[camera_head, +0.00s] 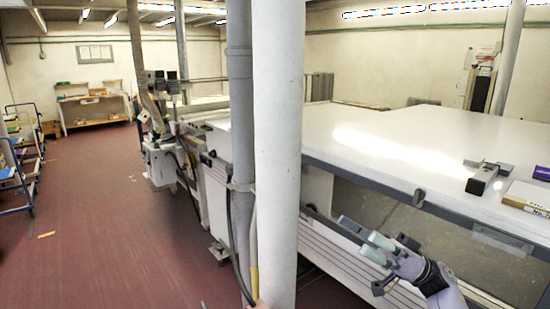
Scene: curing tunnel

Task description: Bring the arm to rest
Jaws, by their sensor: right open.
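My right arm (440,285) comes in from the lower right. My right gripper (362,238) is open, with pale green finger pads, and nothing shows between its fingers. In the picture it lies just below the front edge of the long white table, over the table's ribbed side panel. Whether it touches the panel cannot be told. My left gripper is not in view.
The white table (390,150) fills the right side. On it are a black and grey block (483,179), a box (527,197) and a purple item (542,172). A white column (277,130) stands in front.

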